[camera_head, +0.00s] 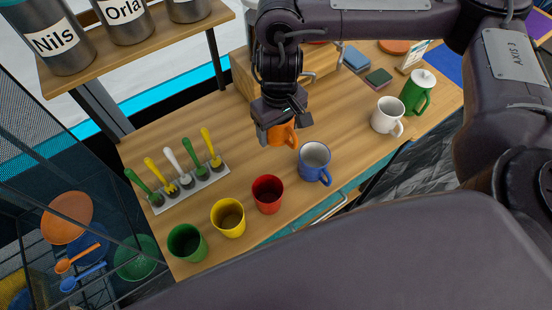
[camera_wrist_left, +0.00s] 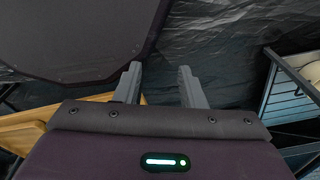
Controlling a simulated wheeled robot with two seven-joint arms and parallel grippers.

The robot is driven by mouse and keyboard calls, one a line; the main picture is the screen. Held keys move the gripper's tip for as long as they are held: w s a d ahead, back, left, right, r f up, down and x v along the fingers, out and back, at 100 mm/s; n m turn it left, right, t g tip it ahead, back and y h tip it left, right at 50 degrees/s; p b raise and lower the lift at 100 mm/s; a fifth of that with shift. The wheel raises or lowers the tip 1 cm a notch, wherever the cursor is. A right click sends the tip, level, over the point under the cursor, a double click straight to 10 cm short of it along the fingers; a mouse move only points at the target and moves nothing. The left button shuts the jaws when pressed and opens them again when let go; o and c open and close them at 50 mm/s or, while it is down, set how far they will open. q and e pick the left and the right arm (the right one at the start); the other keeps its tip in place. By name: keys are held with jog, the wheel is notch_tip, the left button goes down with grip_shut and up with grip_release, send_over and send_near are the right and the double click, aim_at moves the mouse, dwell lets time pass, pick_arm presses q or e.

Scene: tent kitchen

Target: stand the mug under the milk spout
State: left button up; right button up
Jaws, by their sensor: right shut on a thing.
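My right gripper (camera_head: 279,122) is shut on an orange mug (camera_head: 284,136). It holds the mug over the wooden counter (camera_head: 345,112), behind the blue mug; whether the mug's base touches the wood cannot be told. A wooden stand or box (camera_head: 320,67) is at the back of the counter, partly hidden by my right arm. I cannot make out the milk spout in either view. My left gripper (camera_wrist_left: 158,68) shows in the left wrist view with its fingers apart and nothing between them.
Blue (camera_head: 315,160), red (camera_head: 267,194), yellow (camera_head: 228,218) and green (camera_head: 187,243) cups line the front edge. A white mug (camera_head: 387,116) and lidded green mug (camera_head: 418,93) stand at right. A spoon rack (camera_head: 192,187) is left; labelled canisters (camera_head: 60,40) sit above.

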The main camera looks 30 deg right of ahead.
jog(key=b, duration=0.3)
send_over(278, 165)
notch_tip(278, 165, down, 10)
jog(key=shift+r, duration=0.25)
notch_tip(278, 165, down, 4)
jog(key=shift+f+b, duration=0.1)
jog(key=shift+b, duration=0.6)
pick_arm(q)
jog(key=f, duration=0.1)
jog(key=a+f, duration=0.1)
jog(key=f, duration=0.3)
jog(key=shift+s+a, duration=0.15)
jog(key=shift+s, duration=0.15)
pick_arm(e)
jog(key=shift+w, duration=0.1)
jog(key=o, duration=1)
